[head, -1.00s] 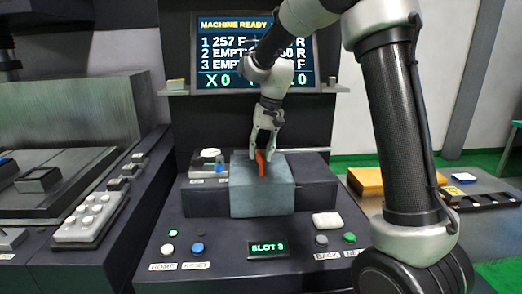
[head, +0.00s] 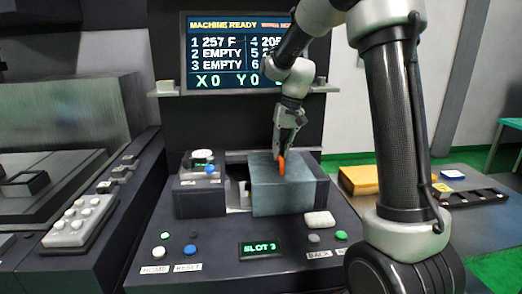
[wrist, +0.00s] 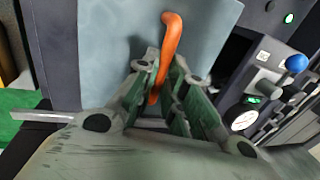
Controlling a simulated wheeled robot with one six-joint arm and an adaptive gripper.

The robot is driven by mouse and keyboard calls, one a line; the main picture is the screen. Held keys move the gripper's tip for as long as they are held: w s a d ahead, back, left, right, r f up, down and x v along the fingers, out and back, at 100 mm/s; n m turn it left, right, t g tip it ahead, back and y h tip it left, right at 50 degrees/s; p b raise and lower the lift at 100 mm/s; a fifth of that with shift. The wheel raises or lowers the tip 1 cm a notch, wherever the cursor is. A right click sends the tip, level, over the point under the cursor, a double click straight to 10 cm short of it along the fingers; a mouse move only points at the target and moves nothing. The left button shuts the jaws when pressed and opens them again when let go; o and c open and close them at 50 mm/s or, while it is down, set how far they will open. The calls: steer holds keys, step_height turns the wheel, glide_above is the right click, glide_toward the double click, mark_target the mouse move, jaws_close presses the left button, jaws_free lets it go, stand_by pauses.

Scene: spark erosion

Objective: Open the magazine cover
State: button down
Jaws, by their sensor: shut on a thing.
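The magazine cover (head: 283,195) is a grey-blue box-shaped cover on the dark machine console, with an orange handle (head: 281,166) on its top. My gripper (head: 284,152) is shut on the orange handle from above. In the wrist view the handle (wrist: 170,45) runs between the two fingers (wrist: 165,95), and the cover's flat face (wrist: 115,45) fills the area behind it. To the left of the cover in the head view a dark gap (head: 238,190) shows part of the magazine's inside. Most of the inside is hidden.
Left of the gap stands a block with a gauge and blue knob (head: 209,169). A white block (head: 319,219) lies right of the cover's front. The console front carries buttons and a SLOT 3 display (head: 262,249). A monitor (head: 232,55) stands behind. A yellow box (head: 362,181) is at right.

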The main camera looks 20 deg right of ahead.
glide_above(306, 164)
steer(key=shift+s, duration=0.1)
stand_by(0.3)
steer(key=c, duration=1.5)
jaws_free()
steer(key=r, duration=0.4)
steer(key=d+r, duration=0.1)
steer(key=r, duration=0.3)
steer(key=d+r, duration=0.1)
steer(key=r, duration=0.2)
steer(key=shift+s+d+r, duration=0.15)
steer(key=shift+s+r, duration=0.1)
steer(key=shift+r, duration=0.15)
steer(key=shift+w, duration=0.1)
